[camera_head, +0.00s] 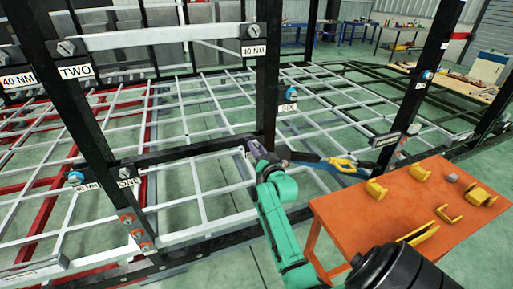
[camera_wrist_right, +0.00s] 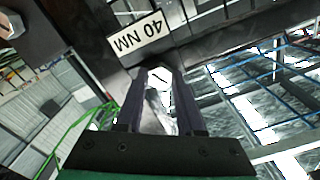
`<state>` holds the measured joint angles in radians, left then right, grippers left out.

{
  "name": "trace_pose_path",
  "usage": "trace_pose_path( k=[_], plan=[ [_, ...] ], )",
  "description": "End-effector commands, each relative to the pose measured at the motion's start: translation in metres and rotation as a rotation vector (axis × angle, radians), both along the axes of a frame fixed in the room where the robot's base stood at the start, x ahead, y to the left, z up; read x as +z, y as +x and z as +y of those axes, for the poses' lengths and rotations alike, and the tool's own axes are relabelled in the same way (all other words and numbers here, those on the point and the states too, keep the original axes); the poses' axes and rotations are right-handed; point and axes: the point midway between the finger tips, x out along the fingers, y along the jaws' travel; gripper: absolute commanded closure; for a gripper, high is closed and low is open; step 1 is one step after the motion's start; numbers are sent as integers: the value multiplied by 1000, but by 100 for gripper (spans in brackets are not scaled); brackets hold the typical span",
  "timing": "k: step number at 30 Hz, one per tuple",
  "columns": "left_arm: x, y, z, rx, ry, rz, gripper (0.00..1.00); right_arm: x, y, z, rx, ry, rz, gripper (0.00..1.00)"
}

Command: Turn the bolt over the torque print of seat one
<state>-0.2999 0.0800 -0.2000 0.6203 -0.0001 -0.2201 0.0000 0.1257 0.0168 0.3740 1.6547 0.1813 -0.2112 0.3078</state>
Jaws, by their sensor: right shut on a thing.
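The seat ONE plate (camera_head: 127,177) sits on a dark crossbar (camera_head: 190,155) of the frame, with a bolt head (camera_head: 125,171) above it. A 40 NM print (camera_head: 88,187) is left of it, beside a blue-ringed bolt (camera_head: 75,177). My right gripper (camera_head: 255,149) is at the right end of that crossbar, by the dark post. In the right wrist view the fingers (camera_wrist_right: 158,76) are shut on a pale bolt (camera_wrist_right: 160,75), mostly hidden between them. Another 40 NM print (camera_wrist_right: 138,35) lies just above it. My left gripper is not in view.
An orange table (camera_head: 400,205) with several yellow brackets (camera_head: 420,172) stands right of my right arm. A blue and yellow piece (camera_head: 340,163) lies between gripper and table. Dark posts and the pale grid (camera_head: 200,205) surround the gripper closely.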

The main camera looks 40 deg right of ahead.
Motion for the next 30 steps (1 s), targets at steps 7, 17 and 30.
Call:
trace_pose_path(
  k=[7, 17, 30],
  plan=[
    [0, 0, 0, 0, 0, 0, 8, -6, -1, 0, 1, 16, 9, 100],
    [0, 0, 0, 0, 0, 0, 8, -5, -1, 0, 0, 13, 6, 32],
    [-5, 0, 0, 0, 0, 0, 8, -4, -16, 5, 0, 10, 1, 32]
  ],
)
